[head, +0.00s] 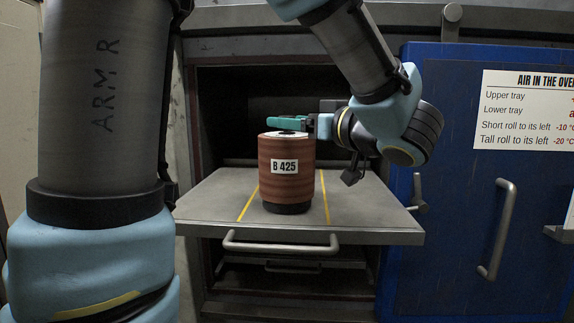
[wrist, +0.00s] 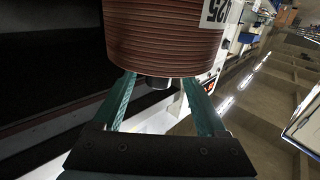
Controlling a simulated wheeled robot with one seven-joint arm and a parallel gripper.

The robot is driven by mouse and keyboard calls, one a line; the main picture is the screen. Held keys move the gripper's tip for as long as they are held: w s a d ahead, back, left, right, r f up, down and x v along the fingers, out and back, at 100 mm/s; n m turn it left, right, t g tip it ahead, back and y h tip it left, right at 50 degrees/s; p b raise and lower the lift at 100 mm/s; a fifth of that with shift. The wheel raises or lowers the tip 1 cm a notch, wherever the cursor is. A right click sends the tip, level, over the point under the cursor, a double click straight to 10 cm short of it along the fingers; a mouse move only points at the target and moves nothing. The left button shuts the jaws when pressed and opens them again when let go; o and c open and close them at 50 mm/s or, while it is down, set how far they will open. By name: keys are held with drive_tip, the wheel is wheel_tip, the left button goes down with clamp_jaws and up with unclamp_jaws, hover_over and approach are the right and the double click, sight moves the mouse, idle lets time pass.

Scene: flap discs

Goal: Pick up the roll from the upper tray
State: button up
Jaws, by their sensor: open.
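The roll (head: 286,185) is a reddish-brown ribbed cylinder with a white label reading "B 425" and a dark foot. It stands upright on the pulled-out upper tray (head: 370,215), between two yellow lines. My gripper (head: 290,122) has teal fingers and reaches in from the right, level with the top of the roll. In the wrist view the roll (wrist: 165,40) fills the top, with its label upside down. The open fingers (wrist: 158,82) lie on either side of a short dark stub at the roll's end. Whether they touch it cannot be told.
The dark oven opening (head: 225,110) is behind the tray. The tray's bar handle (head: 280,246) sticks out in front, with a lower tray (head: 290,267) beneath. A blue door (head: 450,210) with a handle and a notice (head: 530,110) stands to the right. The tray is bare around the roll.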

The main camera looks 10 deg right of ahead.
sight(278, 132)
drive_tip(key=p+x, duration=0.2)
drive_tip(key=x, duration=0.3)
drive_tip(key=shift+w, duration=0.1)
drive_tip(key=shift+f, duration=0.1)
clamp_jaws()
idle(0.4)
idle(0.8)
